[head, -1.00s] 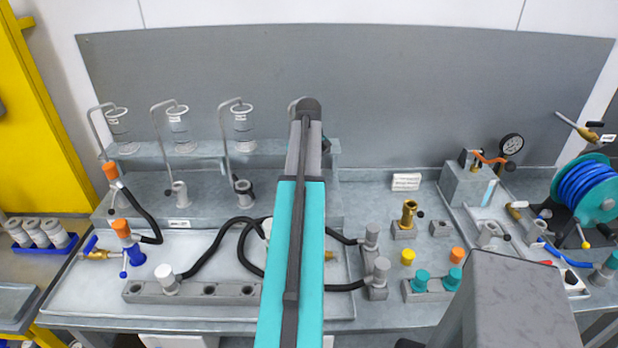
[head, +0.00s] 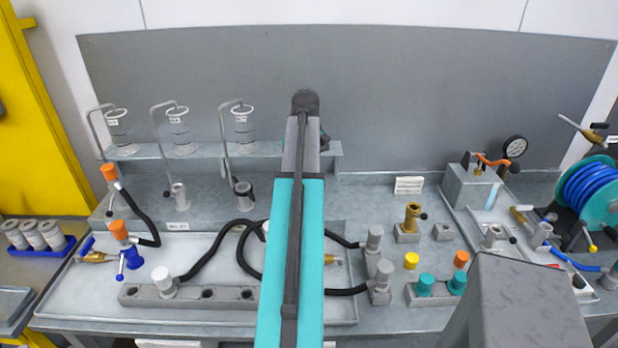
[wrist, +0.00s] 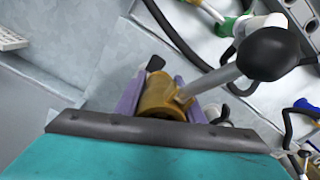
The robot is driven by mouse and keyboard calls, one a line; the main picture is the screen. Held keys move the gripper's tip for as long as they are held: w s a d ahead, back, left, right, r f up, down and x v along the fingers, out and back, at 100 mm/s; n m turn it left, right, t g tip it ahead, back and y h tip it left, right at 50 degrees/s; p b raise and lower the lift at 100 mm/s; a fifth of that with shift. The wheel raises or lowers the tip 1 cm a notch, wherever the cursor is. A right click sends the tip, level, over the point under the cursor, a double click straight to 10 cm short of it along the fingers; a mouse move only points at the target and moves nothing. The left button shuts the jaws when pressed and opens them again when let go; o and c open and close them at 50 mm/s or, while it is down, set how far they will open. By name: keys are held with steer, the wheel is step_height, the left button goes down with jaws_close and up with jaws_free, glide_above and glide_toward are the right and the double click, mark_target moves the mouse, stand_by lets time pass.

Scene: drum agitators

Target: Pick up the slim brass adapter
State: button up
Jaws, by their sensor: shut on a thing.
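In the wrist view my gripper (wrist: 163,98) is shut on a brass adapter (wrist: 160,96), with a pale purple finger on each side of it. A grey lever with a black ball joins the brass body and reaches up to the right. In the head view my arm hides the gripper and the held piece.
Black hoses (head: 205,252) loop over the tray left of my arm. A yellow cap (head: 411,261) and teal caps (head: 425,284) stand at right. A grey box with a gauge (head: 514,147) and a blue hose reel (head: 588,190) are farther right. A grey panel backs the bench.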

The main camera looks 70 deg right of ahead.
steer(key=s+a+r+b, duration=0.1)
steer(key=a+b, duration=0.1)
steer(key=a, duration=1)
steer(key=shift+b, duration=0.4)
steer(key=shift+r+p, duration=0.2)
steer(key=shift+p, duration=0.2)
steer(key=shift+r, duration=0.1)
steer(key=s+d+p, duration=0.3)
steer(key=s+d, duration=0.5)
steer(key=s, duration=0.7)
steer(key=s+d+p, duration=0.2)
steer(key=s+d, duration=0.6)
steer(key=s, duration=0.7)
steer(key=s+d+p, duration=0.3)
steer(key=s+d, duration=0.5)
steer(key=s, duration=0.6)
steer(key=f+b, duration=0.1)
steer(key=f, duration=0.3)
steer(key=f+b, duration=0.2)
steer(key=f, duration=0.2)
steer(key=f+b, duration=0.1)
steer(key=f, duration=0.3)
steer(key=shift+s+a+f, duration=0.1)
steer(key=shift+a+f, duration=0.15)
steer(key=shift+f, duration=0.6)
steer(key=shift+f+b, duration=0.3)
steer(key=shift+b, duration=0.05)
